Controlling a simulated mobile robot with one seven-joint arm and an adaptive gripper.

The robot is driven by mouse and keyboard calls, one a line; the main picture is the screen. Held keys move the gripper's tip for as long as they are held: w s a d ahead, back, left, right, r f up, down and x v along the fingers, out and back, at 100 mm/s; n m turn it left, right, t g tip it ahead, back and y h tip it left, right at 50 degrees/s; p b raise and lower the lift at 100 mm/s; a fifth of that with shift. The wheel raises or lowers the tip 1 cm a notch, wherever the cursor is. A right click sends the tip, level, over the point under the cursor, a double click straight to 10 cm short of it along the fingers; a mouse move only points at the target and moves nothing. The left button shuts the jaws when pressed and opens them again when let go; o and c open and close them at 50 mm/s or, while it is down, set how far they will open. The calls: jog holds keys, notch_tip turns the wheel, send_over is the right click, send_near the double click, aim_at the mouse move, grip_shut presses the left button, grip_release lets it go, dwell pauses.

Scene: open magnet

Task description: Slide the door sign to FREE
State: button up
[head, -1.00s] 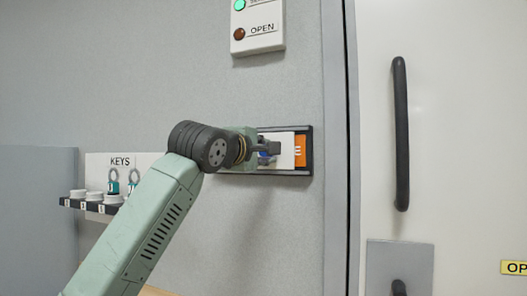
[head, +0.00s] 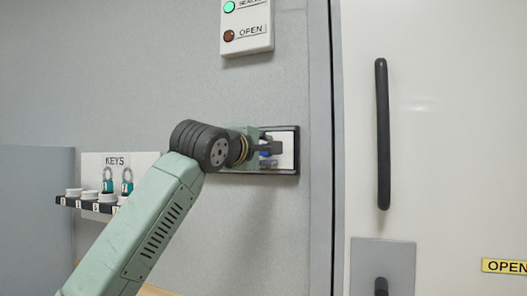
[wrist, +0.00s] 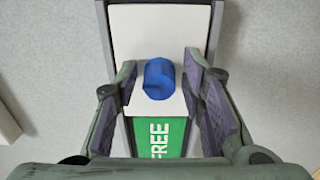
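The door sign is a dark-framed track (head: 275,173) on the grey wall, left of the door. Its white sliding cover (head: 288,140) sits at the right end in the head view; it also fills the top of the frame in the wrist view (wrist: 160,30). The green FREE panel (wrist: 172,138) shows below the cover in the wrist view, partly hidden by my gripper. A blue knob (wrist: 158,80) stands on the cover. My gripper (wrist: 160,76) is open, with a finger on each side of the knob and narrow gaps between.
The white door with a long dark handle (head: 382,135) is right of the sign. A SEALED/OPEN light box (head: 247,25) is above it. A KEYS board (head: 117,162) and a small shelf (head: 80,205) are at left.

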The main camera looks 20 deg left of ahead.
jog(key=shift+o, duration=0.5)
jog(key=shift+a, duration=0.1)
jog(key=s, duration=1.2)
jog(key=shift+a, duration=0.2)
